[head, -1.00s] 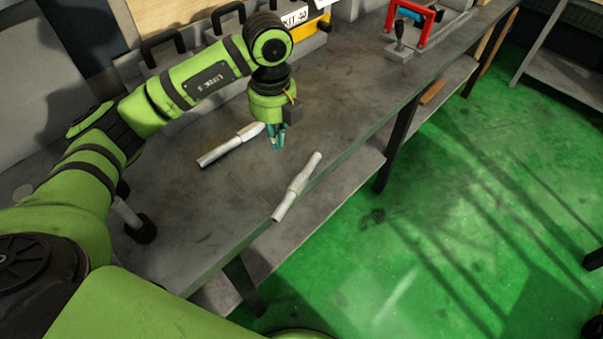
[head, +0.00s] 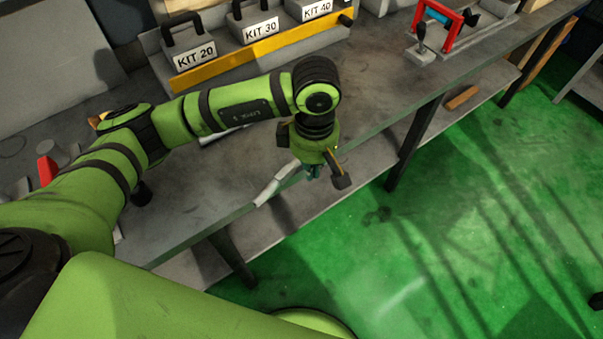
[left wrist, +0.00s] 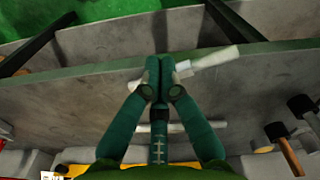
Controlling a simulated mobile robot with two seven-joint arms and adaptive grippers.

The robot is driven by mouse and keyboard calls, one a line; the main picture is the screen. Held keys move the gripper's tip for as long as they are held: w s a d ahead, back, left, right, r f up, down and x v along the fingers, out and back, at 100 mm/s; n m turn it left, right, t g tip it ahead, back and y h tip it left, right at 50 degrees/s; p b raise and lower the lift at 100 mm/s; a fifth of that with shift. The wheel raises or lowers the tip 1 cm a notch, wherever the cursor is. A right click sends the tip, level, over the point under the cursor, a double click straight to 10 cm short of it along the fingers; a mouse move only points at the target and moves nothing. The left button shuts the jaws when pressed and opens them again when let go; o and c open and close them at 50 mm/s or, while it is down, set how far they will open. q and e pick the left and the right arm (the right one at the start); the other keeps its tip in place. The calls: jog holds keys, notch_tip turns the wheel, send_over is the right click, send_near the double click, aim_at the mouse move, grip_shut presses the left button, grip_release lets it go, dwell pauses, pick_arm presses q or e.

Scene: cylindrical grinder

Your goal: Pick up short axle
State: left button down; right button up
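Two pale stepped axles are in view; I cannot tell which is the short one. One axle (head: 278,185) lies at the bench's front edge, and its far end is hidden by my left gripper (head: 314,172). In the left wrist view this axle (left wrist: 212,62) runs slantwise behind the fingertips of the left gripper (left wrist: 159,75). The other axle (left wrist: 205,127) lies farther back on the bench, mostly hidden by my arm in the head view. My right gripper is not in view.
The grey bench (head: 375,85) has bare room right of the arm. Kit boxes on a yellow-edged rack (head: 255,45) stand at the back. A red frame (head: 445,28) stands at the far right. Hammers (left wrist: 283,140) lie at the right in the left wrist view.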

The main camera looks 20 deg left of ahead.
aim_at(289, 179)
pick_arm(q)
jog(key=w+a+f+p, duration=0.1)
jog(key=a+f+p, duration=0.3)
jog(key=f, duration=0.5)
jog(key=shift+w+f+p, duration=0.15)
jog(key=shift+f+p, duration=0.1)
jog(key=shift+p, duration=0.05)
jog(key=shift+w+a+f+b, duration=0.1)
jog(key=shift+w+a+b, duration=0.05)
jog(key=shift+a+b, duration=0.25)
jog(key=shift+w+a+f+b, duration=0.1)
jog(key=shift+a+b, duration=0.2)
jog(key=shift+b, duration=0.2)
jog(key=shift+a+r, duration=0.15)
